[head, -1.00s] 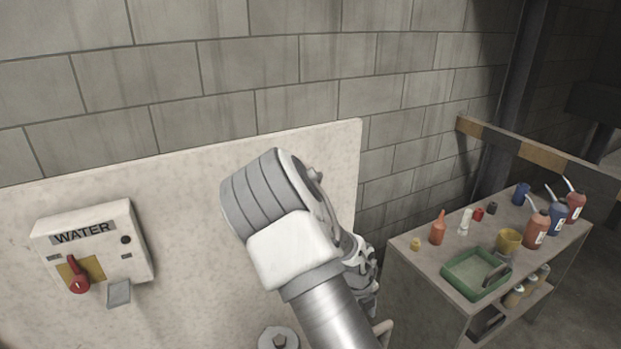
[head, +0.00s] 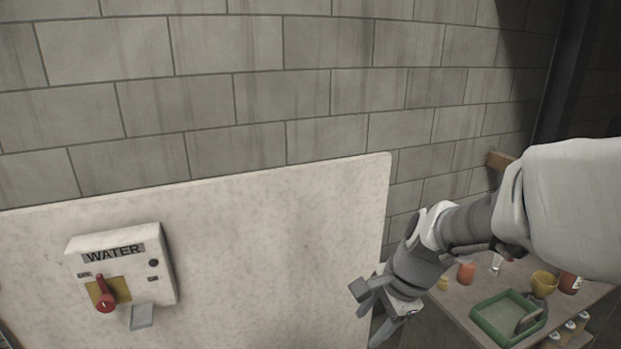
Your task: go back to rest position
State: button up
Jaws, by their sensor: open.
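My gripper (head: 375,312) hangs in front of the right edge of the pale panel, right of the middle of the head view. Its fingers point down and to the left, spread apart, with nothing between them. My arm comes in from the right edge of the picture and covers part of the workbench. The gripper appears clear of the white WATER box (head: 122,275), which is well to its left. The box's red lever (head: 104,296) points upward on a yellow plate.
The pale panel (head: 270,250) stands against a grey block wall (head: 240,110). At the right, a workbench (head: 462,300) holds a green tray (head: 484,322), a yellow cup (head: 543,281) and an orange bottle (head: 466,273). The space between box and gripper is clear.

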jog(key=s+d+r+n+t+h, duration=0.3)
jog(key=s+r+n, duration=0.7)
jog(key=s+n, duration=0.3)
jog(key=shift+d+r+n, duration=0.25)
jog(key=shift+n, duration=0.45)
jog(key=shift+c, duration=0.6)
jog(key=shift+a, duration=0.25)
